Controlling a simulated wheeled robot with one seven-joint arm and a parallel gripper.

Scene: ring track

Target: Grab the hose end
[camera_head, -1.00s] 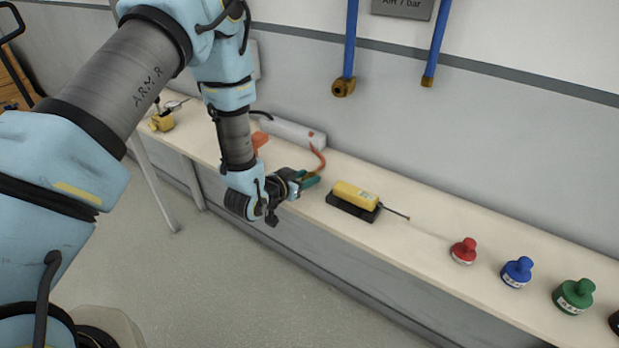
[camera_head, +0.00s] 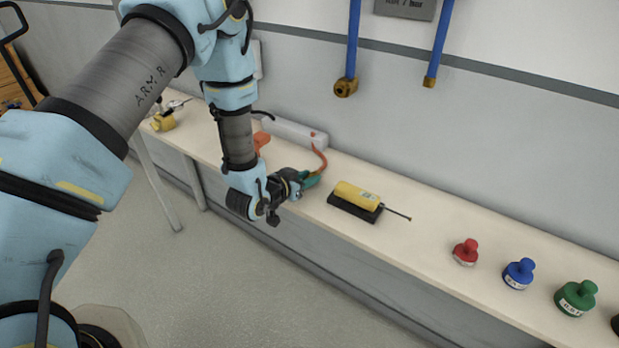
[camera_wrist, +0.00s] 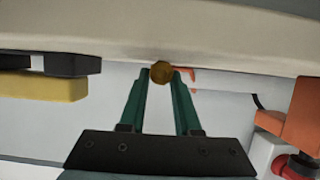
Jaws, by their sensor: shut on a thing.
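The hose end is a round brass piece (camera_wrist: 162,72) between the fingertips in the wrist view. My gripper (camera_head: 313,179) has green fingers and is shut on it, one finger on each side. In the head view the gripper is at the bench's front part, left of the yellow device, and the fingers hide the brass end. An orange hose (camera_head: 321,158) curves up from the fingers towards a white box (camera_head: 296,133) at the wall. A bit of the orange hose also shows behind the right finger in the wrist view.
A yellow device (camera_head: 357,195) on a black base lies right of my gripper, with a thin rod. Red (camera_head: 466,252), blue (camera_head: 518,273) and green (camera_head: 576,297) knobbed pieces stand farther right. An orange part (camera_head: 261,140) is behind my arm. Blue pipes (camera_head: 352,38) hang on the wall.

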